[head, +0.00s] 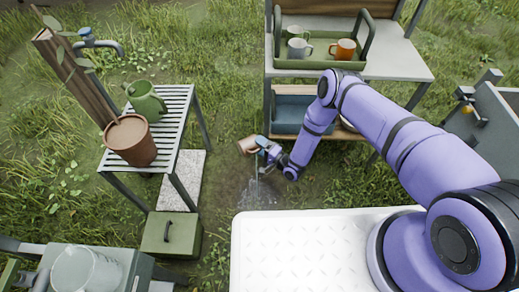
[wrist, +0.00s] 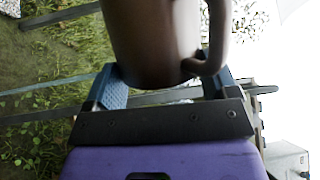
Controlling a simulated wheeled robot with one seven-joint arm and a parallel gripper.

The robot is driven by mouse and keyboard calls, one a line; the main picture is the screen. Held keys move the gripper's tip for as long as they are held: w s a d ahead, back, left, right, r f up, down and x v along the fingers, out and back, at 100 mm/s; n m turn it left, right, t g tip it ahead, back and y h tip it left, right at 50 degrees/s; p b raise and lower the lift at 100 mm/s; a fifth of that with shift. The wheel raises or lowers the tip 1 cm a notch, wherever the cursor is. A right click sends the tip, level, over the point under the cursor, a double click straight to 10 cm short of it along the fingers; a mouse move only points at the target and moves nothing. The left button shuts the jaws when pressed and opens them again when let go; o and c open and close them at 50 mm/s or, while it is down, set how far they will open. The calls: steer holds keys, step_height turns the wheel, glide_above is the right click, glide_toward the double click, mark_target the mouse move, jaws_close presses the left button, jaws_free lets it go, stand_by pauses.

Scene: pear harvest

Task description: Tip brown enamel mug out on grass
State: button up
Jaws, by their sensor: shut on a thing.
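The brown enamel mug (head: 247,145) is held by my gripper (head: 263,146) above the ground, between the slatted table and the shelf unit. The mug looks tilted onto its side in the head view. A thin pale streak (head: 257,178) drops beneath it to a pale splash (head: 257,195) on a dark patch of ground. In the wrist view the mug (wrist: 152,40) sits between the two blue finger pads of my gripper (wrist: 163,88), with its handle at the right. The inside of the mug is hidden.
At left, a slatted table (head: 172,118) holds a brown pot (head: 130,141) and a green jug (head: 147,102). A green box (head: 171,234) stands below. A shelf unit (head: 395,60) at the back bears a green tray (head: 318,64) with mugs. Grass (head: 225,60) lies open between.

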mark_target(252, 150)
steer(key=n, duration=0.1)
steer(key=a+n+g, duration=0.1)
steer(key=shift+s+a+n+h, duration=0.25)
steer(key=shift+s+n+h, duration=0.05)
steer(key=shift+s+n, duration=0.1)
steer(key=shift+w+d, duration=0.1)
steer(key=shift+d, duration=0.05)
steer(key=shift+s+a+n+h, duration=0.25)
steer(key=shift+a+n+h, duration=0.05)
steer(key=shift+a+n, duration=0.2)
steer(key=n, duration=0.1)
steer(key=n+h, duration=0.1)
steer(key=a+n, duration=0.1)
steer(key=shift+s+a+f+n+g+h, duration=0.1)
steer(key=shift+s+f+n+g+h, duration=0.2)
steer(key=shift+f+n, duration=0.1)
steer(key=shift+s+a+f+n+h, duration=0.25)
steer(key=shift+a+n+h, duration=0.3)
steer(key=shift+n, duration=0.35)
steer(key=s+a+f+n+h, duration=0.2)
steer(key=s+a+n+h, duration=0.1)
steer(key=a+n, duration=0.2)
steer(key=shift+s+a+t, duration=0.15)
steer(key=shift+a+t, duration=0.25)
steer(key=shift+a, duration=0.2)
steer(key=shift+f, duration=0.1)
